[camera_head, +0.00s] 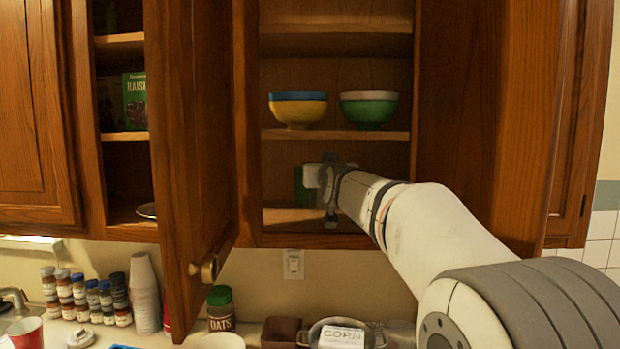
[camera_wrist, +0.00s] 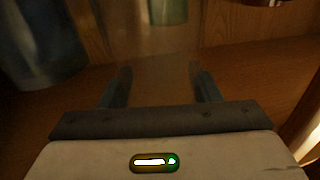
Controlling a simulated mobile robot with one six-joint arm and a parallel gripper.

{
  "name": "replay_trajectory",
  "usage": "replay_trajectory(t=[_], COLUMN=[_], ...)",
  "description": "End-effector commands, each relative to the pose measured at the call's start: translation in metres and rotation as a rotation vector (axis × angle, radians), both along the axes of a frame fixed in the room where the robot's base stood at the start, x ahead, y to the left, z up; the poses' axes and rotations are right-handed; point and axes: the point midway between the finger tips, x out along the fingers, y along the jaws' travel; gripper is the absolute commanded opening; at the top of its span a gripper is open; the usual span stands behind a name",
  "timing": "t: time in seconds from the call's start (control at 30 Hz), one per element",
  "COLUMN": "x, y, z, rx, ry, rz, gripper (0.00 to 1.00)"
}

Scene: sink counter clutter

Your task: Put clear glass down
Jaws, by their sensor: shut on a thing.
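My gripper (camera_head: 328,192) is inside the open middle cabinet, just above its lowest shelf (camera_head: 290,217). In the wrist view my two fingers (camera_wrist: 160,88) stand apart with a faint, see-through shape between them, the clear glass (camera_wrist: 158,72). My gripper is shut on it. The glass is hard to make out, and I cannot tell whether its base touches the shelf. In the head view my gripper and arm hide it. A green object (camera_head: 303,188) stands behind my gripper; a greenish thing (camera_wrist: 168,10) also shows ahead in the wrist view.
A yellow-and-blue bowl stack (camera_head: 298,110) and a green-and-white one (camera_head: 369,110) sit on the shelf above. An open door (camera_head: 195,150) stands left. A dark bluish object (camera_wrist: 38,45) is left in the wrist view. The counter below holds an oats jar (camera_head: 221,310) and cups (camera_head: 144,290).

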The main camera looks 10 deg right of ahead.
Motion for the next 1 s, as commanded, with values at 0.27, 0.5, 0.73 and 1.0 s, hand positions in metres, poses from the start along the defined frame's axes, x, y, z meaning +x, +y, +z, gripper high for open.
replay_trajectory(t=[0.27, 0.5, 0.73, 1.0], x=[0.034, 0.044, 0.043, 0.043], y=[0.001, 0.001, 0.002, 0.002], z=[0.002, -0.021, -0.034, -0.038], rx=[-0.001, -0.001, 0.0, 0.0], ry=[-0.001, 0.004, -0.002, -0.002], rz=[0.002, 0.002, 0.003, 0.003], gripper=[0.28, 0.28, 0.28, 0.28])
